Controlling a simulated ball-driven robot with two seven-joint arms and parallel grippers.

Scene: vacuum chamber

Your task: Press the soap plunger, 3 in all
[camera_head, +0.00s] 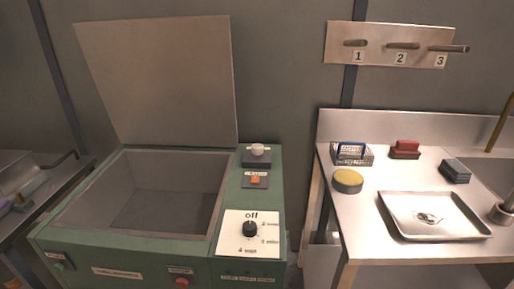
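I cannot clearly make out a soap plunger. A round metal part (502,213) is cut off by the right edge on the steel bench, and I cannot tell whether it belongs to a soap dispenser. A pale round-topped knob (258,150) sits on a dark plate at the back right of the green machine, and I cannot tell its function. Neither of my grippers is in view.
The green machine (140,262) has its lid (160,80) raised and its chamber empty. The steel bench (352,225) carries a shallow tray (460,237) with a small item, a yellow round pad (347,181), a red block (405,149) and dark blocks. A numbered peg board (395,45) hangs above.

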